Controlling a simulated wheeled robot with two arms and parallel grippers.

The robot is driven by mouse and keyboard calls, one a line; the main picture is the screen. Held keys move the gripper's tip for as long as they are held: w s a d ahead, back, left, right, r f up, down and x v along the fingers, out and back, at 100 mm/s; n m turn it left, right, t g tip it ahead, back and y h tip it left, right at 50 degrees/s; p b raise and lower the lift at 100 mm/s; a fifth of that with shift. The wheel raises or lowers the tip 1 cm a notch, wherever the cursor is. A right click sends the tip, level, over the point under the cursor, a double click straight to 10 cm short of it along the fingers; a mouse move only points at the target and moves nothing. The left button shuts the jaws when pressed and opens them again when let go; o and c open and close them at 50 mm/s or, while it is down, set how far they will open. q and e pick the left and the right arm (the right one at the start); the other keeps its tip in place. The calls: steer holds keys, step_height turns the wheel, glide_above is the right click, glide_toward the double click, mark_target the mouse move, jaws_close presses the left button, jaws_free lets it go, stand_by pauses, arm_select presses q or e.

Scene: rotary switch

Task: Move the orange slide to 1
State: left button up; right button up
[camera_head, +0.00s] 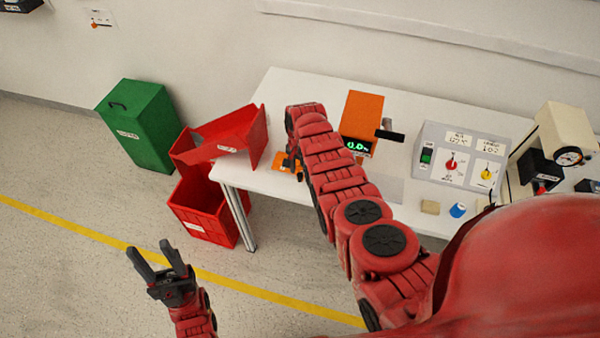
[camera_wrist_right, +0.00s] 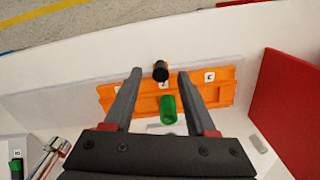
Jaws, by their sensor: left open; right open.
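The orange slide plate (camera_wrist_right: 222,90) lies on the white table, across the middle of the right wrist view. It carries small white labels, too small to read surely, and a green cylinder (camera_wrist_right: 167,108). A black knob (camera_wrist_right: 160,70) stands at its far edge. My right gripper (camera_wrist_right: 160,72) is open above the plate; the knob shows between its fingertips, and I cannot tell whether they touch it. In the head view the orange plate (camera_head: 284,161) is partly hidden by my right arm. My left gripper (camera_head: 152,248) is open and empty over the floor at left.
A panel (camera_head: 432,162) with red and yellow rotary switches stands on the table (camera_head: 272,93) at right. An orange box with a green display (camera_head: 360,115) stands behind my right arm. Red crates (camera_head: 215,205) and a green bin (camera_head: 140,125) stand left of the table.

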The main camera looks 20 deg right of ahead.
steer(key=shift+f, duration=0.7)
steer(key=shift+c, duration=0.4)
jaws_close()
stand_by(0.8)
